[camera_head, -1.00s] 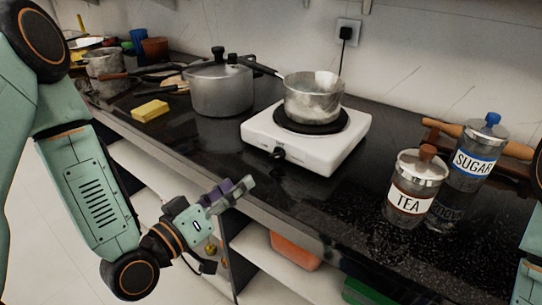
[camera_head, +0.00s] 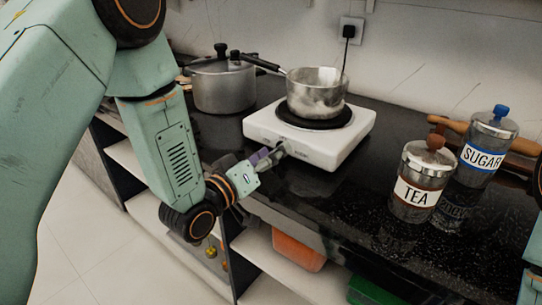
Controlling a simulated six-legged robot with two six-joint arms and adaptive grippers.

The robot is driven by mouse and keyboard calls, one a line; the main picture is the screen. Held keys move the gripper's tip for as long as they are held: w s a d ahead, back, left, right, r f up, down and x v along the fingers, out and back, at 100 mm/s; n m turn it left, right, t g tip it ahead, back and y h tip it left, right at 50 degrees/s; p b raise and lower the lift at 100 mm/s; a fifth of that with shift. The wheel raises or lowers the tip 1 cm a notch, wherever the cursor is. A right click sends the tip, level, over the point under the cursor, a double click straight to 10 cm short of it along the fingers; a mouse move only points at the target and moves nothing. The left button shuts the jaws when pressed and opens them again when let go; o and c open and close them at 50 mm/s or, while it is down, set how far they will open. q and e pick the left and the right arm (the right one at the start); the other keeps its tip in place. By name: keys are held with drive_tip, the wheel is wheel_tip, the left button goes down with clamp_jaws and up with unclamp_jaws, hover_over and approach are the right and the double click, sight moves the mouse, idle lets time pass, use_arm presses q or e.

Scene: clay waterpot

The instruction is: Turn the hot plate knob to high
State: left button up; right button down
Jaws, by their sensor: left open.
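The white hot plate (camera_head: 335,150) stands on the black counter with a small steel pot (camera_head: 317,95) on its dark burner. My left gripper (camera_head: 279,153) is open at the front face of the hot plate, where the knob is. The fingers cover the knob, so I cannot tell whether they touch it or which way it points. Of my right arm only a piece shows at the right edge; its gripper is out of view.
A large lidded pot (camera_head: 222,84) stands left of the hot plate. The tea jar (camera_head: 419,182) and sugar jar (camera_head: 484,148) stand to the right. A wall plug (camera_head: 348,32) is behind. The shelf below holds an orange box (camera_head: 298,250) and a green one (camera_head: 370,291).

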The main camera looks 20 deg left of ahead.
use_arm(q)
drive_tip(key=shift+w, duration=0.15)
clamp_jaws()
idle(0.6)
drive_tip(key=shift+m, duration=0.3)
drive_tip(key=shift+d+r+m+p, duration=0.1)
drive_tip(key=shift+m+p, duration=0.5)
drive_tip(key=shift+m, duration=0.6)
drive_tip(key=shift+d+m+p, duration=0.1)
drive_tip(key=shift+m+p, duration=0.4)
drive_tip(key=shift+m, duration=1.3)
